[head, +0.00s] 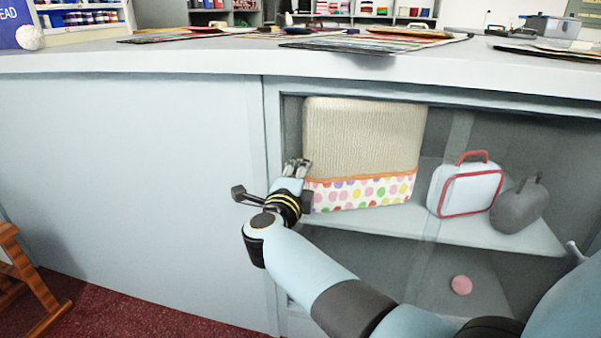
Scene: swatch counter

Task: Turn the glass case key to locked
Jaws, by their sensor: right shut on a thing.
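The glass case (273,140) is the pale blue-grey counter's right part, with a glazed front and a shelf inside. My right gripper (297,166) is at the left end of the glazed front, by the upright frame. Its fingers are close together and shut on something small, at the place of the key. The key itself is hidden by the fingers and wrist, so its turn angle cannot be told. My right arm reaches in from the lower right across the case front. My left gripper is not in view.
Behind the glass are a beige cushion-like block with a dotted band (360,150), a white case with red trim (466,188), a dark grey bag (520,207) and a pink disc (461,285). A wooden stool (25,280) stands lower left. Flat swatches (370,45) lie on the countertop.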

